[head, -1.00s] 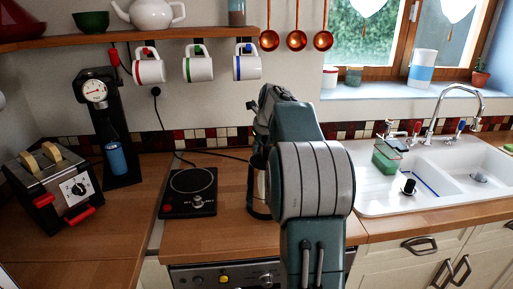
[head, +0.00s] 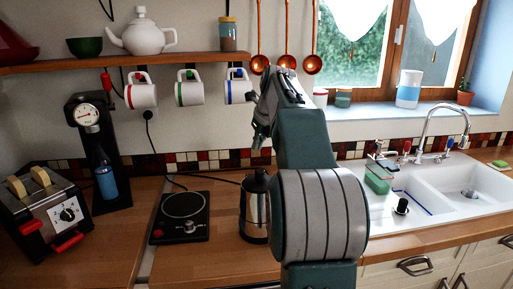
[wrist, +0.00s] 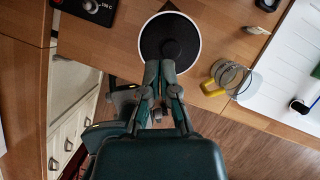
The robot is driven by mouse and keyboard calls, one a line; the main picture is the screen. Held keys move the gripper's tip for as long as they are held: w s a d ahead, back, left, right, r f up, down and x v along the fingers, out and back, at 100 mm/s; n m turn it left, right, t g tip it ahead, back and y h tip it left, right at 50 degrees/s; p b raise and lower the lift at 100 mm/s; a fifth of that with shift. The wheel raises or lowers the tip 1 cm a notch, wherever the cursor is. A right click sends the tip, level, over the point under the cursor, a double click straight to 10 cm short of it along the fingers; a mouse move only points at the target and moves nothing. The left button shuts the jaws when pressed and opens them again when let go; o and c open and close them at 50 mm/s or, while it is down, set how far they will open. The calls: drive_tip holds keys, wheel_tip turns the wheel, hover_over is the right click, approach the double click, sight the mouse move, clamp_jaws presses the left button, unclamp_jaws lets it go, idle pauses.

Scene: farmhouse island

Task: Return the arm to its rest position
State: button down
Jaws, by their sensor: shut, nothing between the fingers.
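My arm rises in the middle of the head view, with the upper link leaning up and back over the counter.
A hot plate (head: 182,217), toaster (head: 48,212) and dark machine with a gauge (head: 97,150) stand left. Mugs (head: 189,89) hang under the shelf (head: 110,62). The sink (head: 470,183) is right. A clear vessel with a yellow handle (wrist: 230,77) stands near the counter's edge.

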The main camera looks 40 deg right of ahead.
idle(0.3)
drive_tip(key=s+a+f+n, duration=0.1)
drive_tip(key=s+a+n, duration=0.3)
drive_tip(key=a+n, duration=0.55)
drive_tip(key=s+a+f+n, duration=0.1)
drive_tip(key=s+a+n, duration=0.4)
drive_tip(key=a+n, duration=0.45)
drive_tip(key=s+a+f+n, duration=1.2)
drive_tip(key=s+n, duration=0.3)
drive_tip(key=n, duration=0.3)
drive_tip(key=shift+s+a+t+y, duration=0.15)
drive_tip(key=shift+a+t+y, duration=0.15)
drive_tip(key=shift+a, duration=0.1)
